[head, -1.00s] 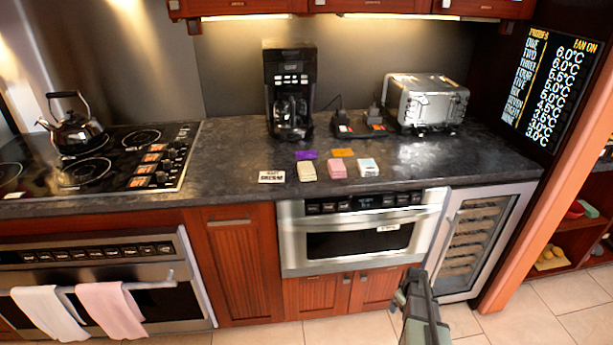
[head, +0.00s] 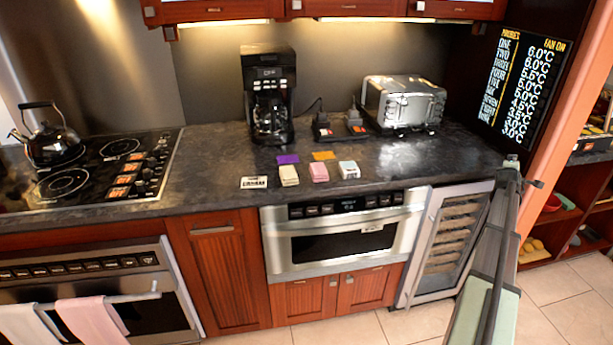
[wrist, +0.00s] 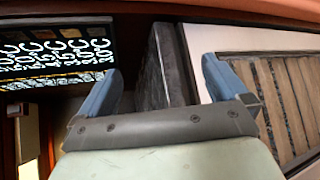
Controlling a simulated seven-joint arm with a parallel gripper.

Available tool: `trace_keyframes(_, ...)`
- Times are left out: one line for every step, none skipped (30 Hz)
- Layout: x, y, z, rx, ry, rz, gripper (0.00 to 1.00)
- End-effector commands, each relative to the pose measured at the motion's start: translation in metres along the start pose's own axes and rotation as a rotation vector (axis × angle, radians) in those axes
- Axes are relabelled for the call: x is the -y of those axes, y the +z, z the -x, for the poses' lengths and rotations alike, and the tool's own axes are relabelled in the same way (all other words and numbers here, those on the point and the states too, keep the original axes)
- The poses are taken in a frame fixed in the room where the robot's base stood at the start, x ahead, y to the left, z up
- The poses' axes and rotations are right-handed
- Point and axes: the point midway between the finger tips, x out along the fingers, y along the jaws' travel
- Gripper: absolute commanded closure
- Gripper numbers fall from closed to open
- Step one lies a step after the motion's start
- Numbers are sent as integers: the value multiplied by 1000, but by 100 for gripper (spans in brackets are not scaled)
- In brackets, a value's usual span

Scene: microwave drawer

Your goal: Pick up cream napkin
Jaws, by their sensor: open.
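The cream napkin (head: 289,175) looks like a small folded cream stack on the dark counter, near its front edge, above the left part of the microwave drawer (head: 345,239). A pink stack (head: 319,172) lies just to its right and a small white card (head: 254,182) to its left. My gripper shows in the wrist view with two blue fingers spread apart and nothing between them (wrist: 160,88). In the head view my arm rises at the right, its end by the counter's right end, well away from the napkin. The napkin is not in the wrist view.
A pale grey stack (head: 349,170), a purple piece (head: 288,159) and an orange piece (head: 324,155) lie near the napkin. A coffee maker (head: 268,95) and toaster (head: 403,103) stand behind. A wine cooler (head: 446,240) is below my arm's end. The counter's right part is clear.

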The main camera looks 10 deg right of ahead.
Motion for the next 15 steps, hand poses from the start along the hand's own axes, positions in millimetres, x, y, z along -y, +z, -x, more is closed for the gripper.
trace_keyframes(-21,6,0,9,28,31,0)
trace_keyframes(-31,7,0,12,41,49,0)
trace_keyframes(-44,8,2,17,55,72,0)
trace_keyframes(-53,8,3,19,63,87,0)
trace_keyframes(-63,7,4,19,70,101,0)
trace_keyframes(-75,3,6,19,76,120,0)
trace_keyframes(-84,-2,7,15,77,131,0)
trace_keyframes(-92,-9,9,11,75,142,0)
trace_keyframes(-103,-20,12,1,68,153,0)
trace_keyframes(-109,-30,14,-8,58,158,0)
trace_keyframes(-113,-40,17,-18,46,161,0)
trace_keyframes(-118,-53,20,-32,29,162,0)
trace_keyframes(-122,-65,23,-44,16,162,0)
trace_keyframes(-125,-76,26,-56,0,162,0)
trace_keyframes(-128,-94,30,-75,-24,161,0)
